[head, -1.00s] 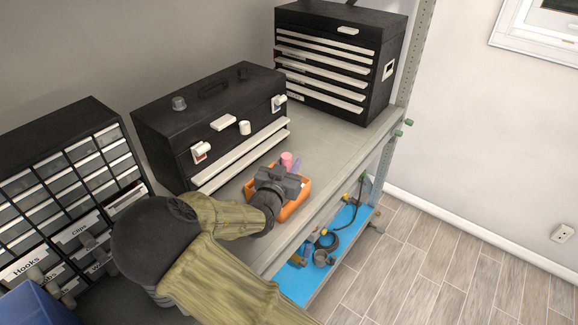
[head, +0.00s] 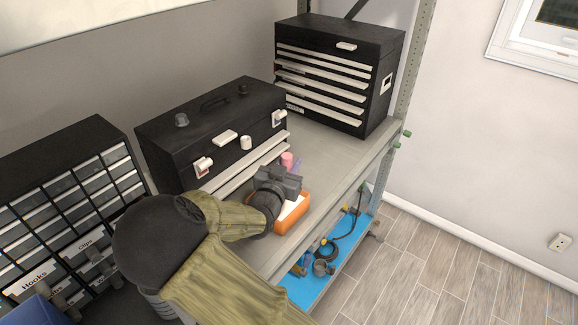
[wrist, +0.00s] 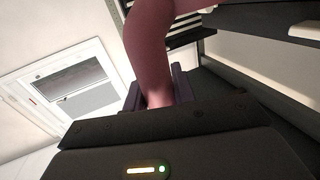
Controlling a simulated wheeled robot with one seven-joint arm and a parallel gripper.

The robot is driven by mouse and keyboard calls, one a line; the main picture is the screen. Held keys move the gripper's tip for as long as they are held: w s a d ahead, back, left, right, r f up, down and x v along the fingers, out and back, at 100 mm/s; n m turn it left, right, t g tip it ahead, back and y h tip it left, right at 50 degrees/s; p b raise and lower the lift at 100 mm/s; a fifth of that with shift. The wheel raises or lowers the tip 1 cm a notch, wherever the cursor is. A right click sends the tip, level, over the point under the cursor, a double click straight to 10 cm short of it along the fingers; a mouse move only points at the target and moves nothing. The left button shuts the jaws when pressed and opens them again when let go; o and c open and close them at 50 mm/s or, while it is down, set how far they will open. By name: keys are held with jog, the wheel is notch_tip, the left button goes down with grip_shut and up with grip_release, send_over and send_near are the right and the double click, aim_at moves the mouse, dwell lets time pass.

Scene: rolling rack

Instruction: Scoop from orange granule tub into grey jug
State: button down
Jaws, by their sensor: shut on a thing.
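The orange tub (head: 292,221) stands on the upper shelf near its front edge. A pale inside shows at its right, and my gripper hides its left part. My gripper (head: 292,170) is over the back of the tub, shown from behind, with its fingers largely hidden. In the wrist view my gripper (wrist: 158,88) is shut on a dark pink curved piece (wrist: 150,45), apparently the scoop, which runs up out of the picture. A small pink bit of the scoop (head: 287,159) shows past my gripper in the head view. Its bowl is not visible. I cannot make out the grey jug.
A black toolbox (head: 215,130) stands close behind the tub, and a black drawer chest (head: 335,75) stands farther right. Small-parts drawers (head: 75,205) are at left. Bare shelf (head: 335,150) lies right of the tub. A blue lower shelf (head: 300,290) holds hoses and fittings.

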notch_tip(320, 180, up, 5)
jog(key=shift+f+p, duration=0.2)
jog(key=shift+p, duration=1)
jog(key=c, duration=1.8)
grip_release()
jog(key=c, duration=0.4)
jog(key=c, duration=2.2)
grip_release()
jog(key=shift+d+f, duration=0.1)
